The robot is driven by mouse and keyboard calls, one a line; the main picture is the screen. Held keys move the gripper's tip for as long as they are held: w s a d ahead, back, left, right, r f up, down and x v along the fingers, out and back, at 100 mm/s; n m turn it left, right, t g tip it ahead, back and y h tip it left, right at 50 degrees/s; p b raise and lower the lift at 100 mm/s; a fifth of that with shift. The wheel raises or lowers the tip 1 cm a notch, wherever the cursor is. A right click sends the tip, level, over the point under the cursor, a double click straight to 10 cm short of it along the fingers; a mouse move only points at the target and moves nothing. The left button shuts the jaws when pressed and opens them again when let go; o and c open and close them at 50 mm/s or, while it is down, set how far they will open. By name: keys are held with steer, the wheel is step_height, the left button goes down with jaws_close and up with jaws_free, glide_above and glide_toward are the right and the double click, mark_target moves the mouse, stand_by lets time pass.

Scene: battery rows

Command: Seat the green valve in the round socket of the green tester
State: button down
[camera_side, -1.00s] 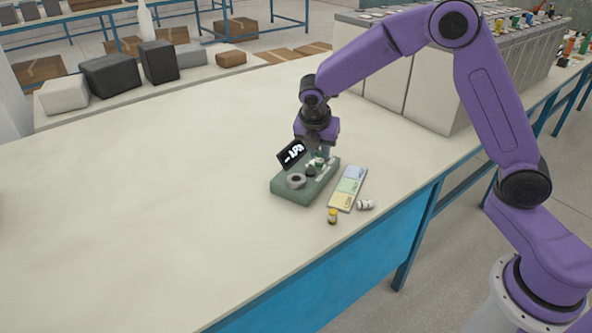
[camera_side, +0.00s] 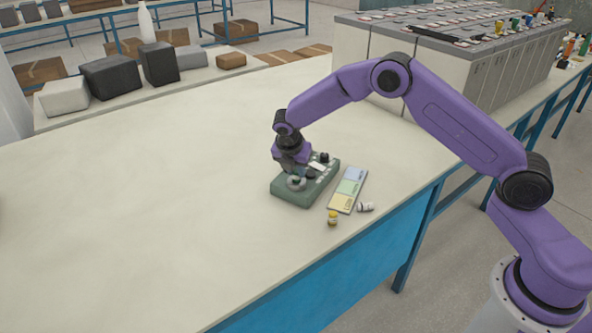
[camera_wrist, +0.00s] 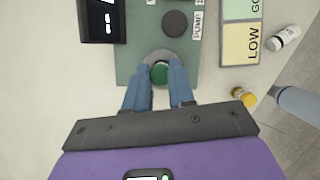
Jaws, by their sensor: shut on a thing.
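The green tester (camera_side: 305,199) lies flat on the bench, and its panel shows in the wrist view (camera_wrist: 130,64). Its round socket is a grey ring (camera_side: 291,186), which also shows in the wrist view (camera_wrist: 148,57). My gripper (camera_side: 296,176) points down over this ring. Its two blue fingers (camera_wrist: 160,76) are shut on the green valve (camera_wrist: 159,74), whose round top shows between them. The valve is at the ring and looks roughly centred, a little toward the near side. I cannot tell how deep it sits, as the fingers hide its lower part.
A dark display (camera_wrist: 101,22) and a black knob (camera_wrist: 175,23) beside the word PUMP are on the tester. A coloured card (camera_side: 347,190) lies to its right. A white vial (camera_side: 365,207) and a yellow vial (camera_side: 332,218) are near the bench edge. The bench left is clear.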

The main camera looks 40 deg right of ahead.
steer(key=shift+f, duration=0.3)
steer(key=shift+f, duration=0.1)
steer(key=c, duration=1)
jaws_free()
steer(key=shift+o, duration=0.2)
